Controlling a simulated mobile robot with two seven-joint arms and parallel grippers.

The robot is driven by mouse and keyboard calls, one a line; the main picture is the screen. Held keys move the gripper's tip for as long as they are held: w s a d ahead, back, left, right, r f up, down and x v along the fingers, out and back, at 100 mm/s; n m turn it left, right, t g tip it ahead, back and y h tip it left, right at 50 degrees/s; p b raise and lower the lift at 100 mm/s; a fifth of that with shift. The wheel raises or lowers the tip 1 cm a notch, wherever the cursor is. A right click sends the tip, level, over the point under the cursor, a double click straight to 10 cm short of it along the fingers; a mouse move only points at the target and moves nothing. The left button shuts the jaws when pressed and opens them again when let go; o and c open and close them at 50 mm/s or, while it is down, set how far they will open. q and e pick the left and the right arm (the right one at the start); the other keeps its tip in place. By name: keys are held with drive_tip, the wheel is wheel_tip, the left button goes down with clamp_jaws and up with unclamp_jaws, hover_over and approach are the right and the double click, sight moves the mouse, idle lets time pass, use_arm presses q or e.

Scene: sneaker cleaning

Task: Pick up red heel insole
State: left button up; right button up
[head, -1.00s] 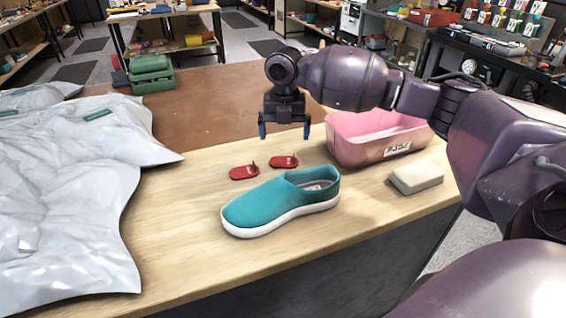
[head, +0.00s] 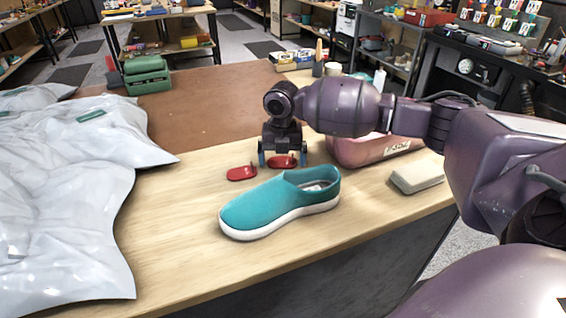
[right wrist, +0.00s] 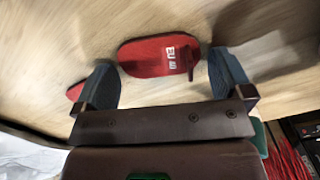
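Two red heel insoles lie on the wooden table behind the teal sneaker (head: 270,205). The left insole (head: 242,173) lies clear of the gripper. My right gripper (head: 282,160) is open around or just above the right insole (head: 282,163). In the right wrist view that insole (right wrist: 157,56) lies between and a little beyond the two blue fingertips (right wrist: 166,80), with no finger visibly touching it. The tip of the other insole (right wrist: 76,91) shows beside the left finger. My left gripper is not in view.
A pink bin (head: 365,150) stands just right of my gripper, partly behind my arm. A pale block (head: 416,177) lies at the right table edge. Grey-white plastic bags (head: 60,200) cover the left side. The table front (head: 190,260) is clear.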

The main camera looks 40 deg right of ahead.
sight(283, 164)
drive_tip(key=c, duration=0.7)
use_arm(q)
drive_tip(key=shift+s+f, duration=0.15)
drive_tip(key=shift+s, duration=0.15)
use_arm(e)
drive_tip(key=shift+r, duration=0.1)
use_arm(q)
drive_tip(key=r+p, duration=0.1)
drive_tip(key=p, duration=0.1)
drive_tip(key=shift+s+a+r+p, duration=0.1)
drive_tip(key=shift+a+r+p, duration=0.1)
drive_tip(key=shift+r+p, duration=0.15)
use_arm(e)
wheel_tip(283, 164, up, 20)
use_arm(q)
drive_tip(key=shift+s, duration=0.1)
use_arm(e)
drive_tip(key=shift+s, duration=0.1)
